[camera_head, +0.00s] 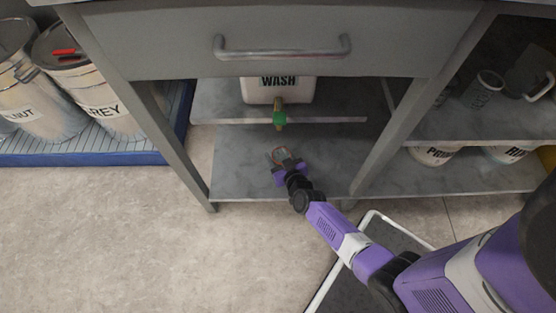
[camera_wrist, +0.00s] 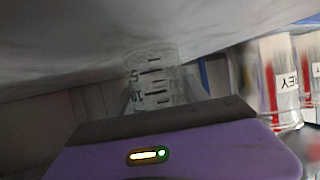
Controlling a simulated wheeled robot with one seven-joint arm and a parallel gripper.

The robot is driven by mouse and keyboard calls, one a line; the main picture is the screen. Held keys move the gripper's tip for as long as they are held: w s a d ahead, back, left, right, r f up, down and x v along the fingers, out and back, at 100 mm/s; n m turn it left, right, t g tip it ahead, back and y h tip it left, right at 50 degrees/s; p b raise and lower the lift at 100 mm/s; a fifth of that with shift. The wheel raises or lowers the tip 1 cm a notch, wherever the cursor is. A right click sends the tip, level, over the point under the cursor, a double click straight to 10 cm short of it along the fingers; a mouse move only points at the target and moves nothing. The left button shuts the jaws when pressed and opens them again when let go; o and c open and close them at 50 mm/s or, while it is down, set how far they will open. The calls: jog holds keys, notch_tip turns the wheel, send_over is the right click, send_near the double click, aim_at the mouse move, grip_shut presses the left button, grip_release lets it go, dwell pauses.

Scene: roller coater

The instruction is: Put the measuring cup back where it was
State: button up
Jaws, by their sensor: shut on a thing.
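My gripper (camera_head: 281,158) reaches into the open bay under the drawer, above the lower shelf board (camera_head: 240,170). It is shut on a clear measuring cup. In the wrist view the measuring cup (camera_wrist: 155,76) is transparent with dark graduation marks and numbers, and stands out beyond the dark gripper edge (camera_wrist: 165,118). In the head view the cup is small and hard to make out between the fingers. Whether it touches the shelf board cannot be told. A grey surface fills the top of the wrist view.
A white WASH container (camera_head: 278,90) with a green-handled tap (camera_head: 279,118) stands on the upper shelf, above and behind my gripper. Cabinet posts flank the bay. At right, a shelf holds a clear marked vessel (camera_head: 484,90) and a dark jug (camera_head: 530,75). Paint cans (camera_head: 98,95) stand left.

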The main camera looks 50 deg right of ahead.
jog(key=shift+f+b, duration=0.3)
jog(key=shift+f, duration=0.5)
jog(key=shift+f, duration=0.15)
jog(key=o, duration=1.4)
jog(key=shift+o, duration=0.2)
